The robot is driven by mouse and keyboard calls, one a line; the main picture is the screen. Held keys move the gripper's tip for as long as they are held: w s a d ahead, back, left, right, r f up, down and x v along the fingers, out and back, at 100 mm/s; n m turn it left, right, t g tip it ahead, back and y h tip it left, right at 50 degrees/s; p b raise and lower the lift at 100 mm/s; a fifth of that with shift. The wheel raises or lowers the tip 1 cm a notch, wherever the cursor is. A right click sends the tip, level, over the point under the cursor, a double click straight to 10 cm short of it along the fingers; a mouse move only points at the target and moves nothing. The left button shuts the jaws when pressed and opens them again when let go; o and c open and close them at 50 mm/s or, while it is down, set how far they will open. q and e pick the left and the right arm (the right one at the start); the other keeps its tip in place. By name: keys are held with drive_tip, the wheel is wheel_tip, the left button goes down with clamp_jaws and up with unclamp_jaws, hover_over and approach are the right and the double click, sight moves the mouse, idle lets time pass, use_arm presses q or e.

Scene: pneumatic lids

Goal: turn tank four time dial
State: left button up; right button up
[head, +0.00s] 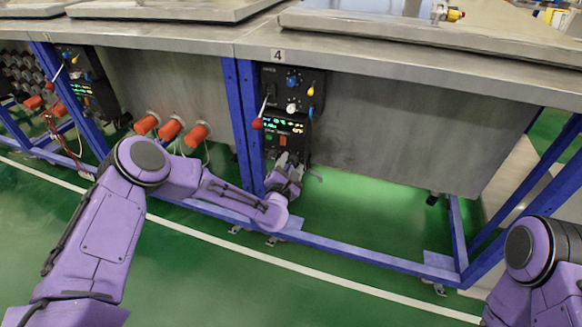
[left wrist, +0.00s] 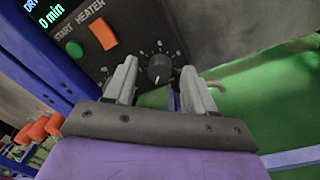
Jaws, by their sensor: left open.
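In the left wrist view a round black dial (left wrist: 159,69) with a ring of white marks sits on the panel's lower part. My left gripper (left wrist: 159,82) is open, with its two fingers on either side of the dial in the picture. Whether they touch it I cannot tell. In the head view the left gripper (head: 287,170) hides the dial. My right gripper is out of view; only its arm shows at the right.
A green button (left wrist: 74,48) and an orange switch (left wrist: 103,33) lie left of the dial. A blue frame post (head: 243,125) stands beside the panel. Red-orange cylinders (head: 170,130) stick out at left. Green floor lies open in front.

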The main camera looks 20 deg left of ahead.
use_arm(q)
drive_tip(key=shift+c, duration=0.3)
clamp_jaws()
